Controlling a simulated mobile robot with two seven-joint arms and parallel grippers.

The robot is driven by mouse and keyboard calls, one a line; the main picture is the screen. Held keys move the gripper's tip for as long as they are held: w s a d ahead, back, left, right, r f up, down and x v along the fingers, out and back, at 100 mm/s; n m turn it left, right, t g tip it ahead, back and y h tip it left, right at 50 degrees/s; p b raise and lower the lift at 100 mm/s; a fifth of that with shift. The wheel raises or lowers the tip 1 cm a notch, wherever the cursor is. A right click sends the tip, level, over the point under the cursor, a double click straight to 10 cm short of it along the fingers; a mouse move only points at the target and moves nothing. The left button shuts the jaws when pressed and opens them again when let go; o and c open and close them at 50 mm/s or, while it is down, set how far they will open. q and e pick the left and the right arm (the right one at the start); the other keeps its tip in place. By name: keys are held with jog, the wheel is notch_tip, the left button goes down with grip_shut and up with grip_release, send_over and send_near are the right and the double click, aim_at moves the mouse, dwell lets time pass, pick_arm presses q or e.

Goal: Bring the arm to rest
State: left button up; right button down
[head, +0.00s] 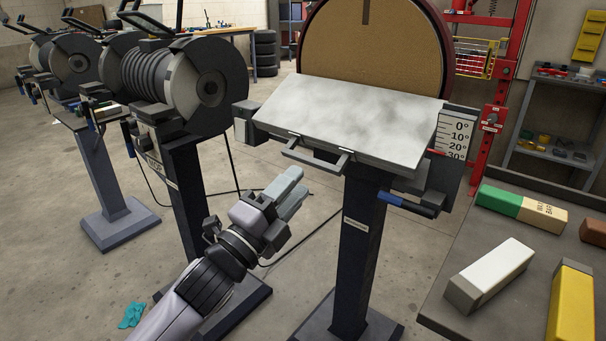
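My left gripper (290,192) is in the lower middle of the head view, in front of the disc sander's stand. Its arm comes in from the bottom left. The two grey fingers point up and to the right and lie close together, with nothing visible held between them. Whether they fully touch is hard to tell. The fingertips are below the sander's tilted grey table (345,115) and appear apart from it. My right gripper is not in view.
A bench (450,270) at the right carries a white block (492,272), a green and cream bar (520,208) and a yellow block (572,305). Bench grinders (185,85) on stands are at the left. A teal glove-like item (132,314) lies on the floor.

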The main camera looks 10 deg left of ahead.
pick_arm(q)
jog(key=shift+s+a+f, duration=0.1)
jog(key=shift+s+a, duration=0.05)
jog(key=shift+s, duration=0.1)
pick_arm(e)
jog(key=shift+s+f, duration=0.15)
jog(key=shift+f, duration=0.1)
